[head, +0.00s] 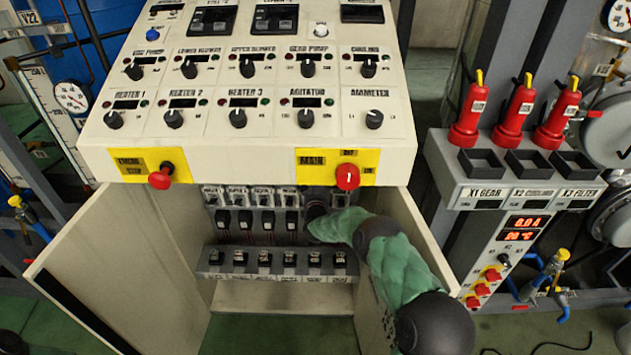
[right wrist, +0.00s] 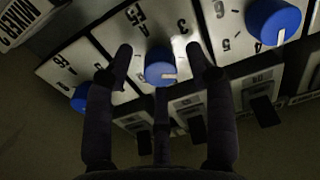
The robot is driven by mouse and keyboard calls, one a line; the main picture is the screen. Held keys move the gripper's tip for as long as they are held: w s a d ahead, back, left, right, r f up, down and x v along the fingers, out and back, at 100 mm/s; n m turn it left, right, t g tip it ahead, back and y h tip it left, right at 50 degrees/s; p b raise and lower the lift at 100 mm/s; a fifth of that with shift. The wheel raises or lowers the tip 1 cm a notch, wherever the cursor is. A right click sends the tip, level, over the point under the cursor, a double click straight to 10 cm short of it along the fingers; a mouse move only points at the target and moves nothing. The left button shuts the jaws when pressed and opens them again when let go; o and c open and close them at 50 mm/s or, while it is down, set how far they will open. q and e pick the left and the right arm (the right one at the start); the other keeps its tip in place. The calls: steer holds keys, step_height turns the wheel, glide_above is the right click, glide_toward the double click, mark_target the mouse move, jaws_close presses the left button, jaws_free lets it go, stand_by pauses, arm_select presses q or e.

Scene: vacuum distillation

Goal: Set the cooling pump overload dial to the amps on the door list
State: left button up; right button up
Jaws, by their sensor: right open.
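In the right wrist view a blue overload dial (right wrist: 160,68) with a white pointer line shows between the fingers of my right gripper (right wrist: 158,48). The gripper is open, one finger on each side of the dial in the picture; no contact is visible. The plate around it carries printed figures, including a 3. Another blue dial (right wrist: 272,20) is at upper right and a third (right wrist: 82,97) at lower left. In the head view my right arm reaches into the open cabinet, its gripper (head: 316,212) dark and hard to make out among the modules. My left gripper is not in view. No door list is readable.
The left cabinet door (head: 120,265) and right door (head: 412,235) stand open beside the opening. A lower row of dark switches (head: 264,257) runs below the modules. The control panel (head: 260,140) with a red main knob (head: 347,177) overhangs the opening.

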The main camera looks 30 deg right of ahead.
steer(key=shift+w+d, duration=0.15)
steer(key=shift+w, duration=0.15)
steer(key=shift+r, duration=0.1)
jaws_close()
steer(key=shift+m, duration=0.3)
steer(key=m, duration=1.1)
steer(key=shift+d+m, duration=0.1)
steer(key=shift+m, duration=0.3)
stand_by(0.3)
